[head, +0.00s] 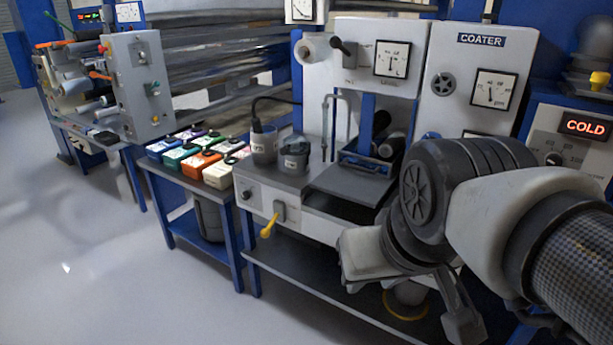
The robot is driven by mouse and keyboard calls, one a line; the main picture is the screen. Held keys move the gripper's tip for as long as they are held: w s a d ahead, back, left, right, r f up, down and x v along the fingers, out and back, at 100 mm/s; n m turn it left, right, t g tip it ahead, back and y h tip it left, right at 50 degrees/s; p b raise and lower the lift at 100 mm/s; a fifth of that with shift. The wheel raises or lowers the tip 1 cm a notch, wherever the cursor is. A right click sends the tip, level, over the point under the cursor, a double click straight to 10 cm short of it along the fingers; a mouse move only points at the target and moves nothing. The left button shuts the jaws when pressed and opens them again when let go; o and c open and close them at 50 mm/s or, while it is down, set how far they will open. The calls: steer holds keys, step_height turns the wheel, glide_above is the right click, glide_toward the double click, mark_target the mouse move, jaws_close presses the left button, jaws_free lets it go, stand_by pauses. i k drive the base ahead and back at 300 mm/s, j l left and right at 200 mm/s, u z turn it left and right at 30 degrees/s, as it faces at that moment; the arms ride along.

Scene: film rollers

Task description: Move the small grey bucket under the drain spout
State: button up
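A small grey bucket (210,220) stands under the blue side table, partly hidden by its legs and shelf. A yellow-handled drain valve (268,226) sits on the front of the coater bench, to the right of that table. Its spout opening is too small to make out. My gripper (462,322) hangs at the lower right, in front of the coater bench and well away from the bucket. Only part of it shows, so I cannot tell whether its fingers are open or shut. A round grey item with a yellow rim (405,309) is half hidden behind my arm, low under the bench.
Several coloured boxes (201,164) cover the side table. The floor (120,270) at left is clear.

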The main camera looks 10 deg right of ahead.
mark_target(409, 292)
steer(key=i+j, duration=0.2)
steer(key=i, duration=0.15)
steer(key=i+j, duration=0.2)
steer(key=i, duration=0.15)
steer(key=i+l, duration=0.1)
steer(key=l, duration=0.2)
steer(key=i+l, duration=0.1)
steer(key=l, duration=0.2)
